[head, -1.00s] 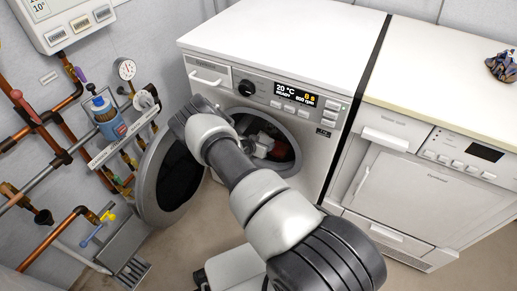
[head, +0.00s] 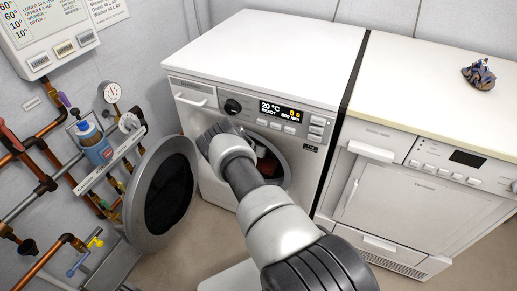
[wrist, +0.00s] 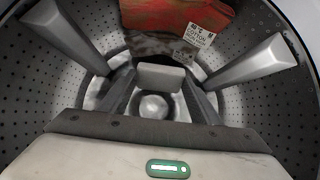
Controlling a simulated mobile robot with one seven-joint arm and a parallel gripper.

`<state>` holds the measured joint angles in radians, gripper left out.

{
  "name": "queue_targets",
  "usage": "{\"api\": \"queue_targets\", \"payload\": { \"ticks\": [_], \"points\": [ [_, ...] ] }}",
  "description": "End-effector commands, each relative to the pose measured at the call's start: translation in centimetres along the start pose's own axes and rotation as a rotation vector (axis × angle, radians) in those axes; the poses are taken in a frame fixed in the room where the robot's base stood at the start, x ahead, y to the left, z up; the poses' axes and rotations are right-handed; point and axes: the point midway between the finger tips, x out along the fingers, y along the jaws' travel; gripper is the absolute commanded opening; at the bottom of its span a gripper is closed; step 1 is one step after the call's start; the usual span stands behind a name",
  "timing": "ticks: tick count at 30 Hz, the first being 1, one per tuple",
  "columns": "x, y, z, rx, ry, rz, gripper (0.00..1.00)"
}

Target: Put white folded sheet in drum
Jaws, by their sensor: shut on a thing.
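My gripper (wrist: 161,80) reaches into the washing machine's drum (wrist: 265,110). Its two dark fingers are shut on a pale, block-like piece, which looks like the white folded sheet (wrist: 160,77). Only this small part of it shows. Perforated drum wall and pale lifter ribs surround the gripper in the wrist view. In the head view my wrist covers much of the drum opening and hides the fingers and sheet. The washing machine (head: 255,60) has its round door (head: 170,195) swung open to the left.
A red cloth with a white care tag (wrist: 185,14) is in the drum beyond my fingers. It also shows through the opening (head: 268,166). Pipes and a blue bottle (head: 93,145) stand left of the door. A second appliance (head: 415,190) stands right.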

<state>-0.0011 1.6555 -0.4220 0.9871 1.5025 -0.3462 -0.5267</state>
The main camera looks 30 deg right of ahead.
Motion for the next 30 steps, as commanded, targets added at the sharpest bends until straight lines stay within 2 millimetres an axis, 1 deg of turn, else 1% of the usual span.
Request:
{"api": "queue_targets", "payload": {
  "ticks": [9,10,13,14,23,26,29,30],
  "points": [
    [0.1,0.0,-0.1,0.0,0.0,0.0,0.34],
    [0.1,0.0,-0.1,0.0,0.0,0.0,0.61],
    [0.1,0.0,-0.1,0.0,0.0,0.0,0.78],
    [0.1,0.0,-0.1,0.0,0.0,0.0,0.79],
    [-0.1,0.0,-0.2,0.0,0.0,0.0,0.79],
    [-1.1,-0.1,-0.4,-0.002,0.0,-0.001,0.79],
    [-2.9,-0.1,-0.6,-0.005,0.0,0.0,0.79],
    [-3.8,-0.1,-0.7,-0.006,-0.001,0.0,0.79]
  ]
}}
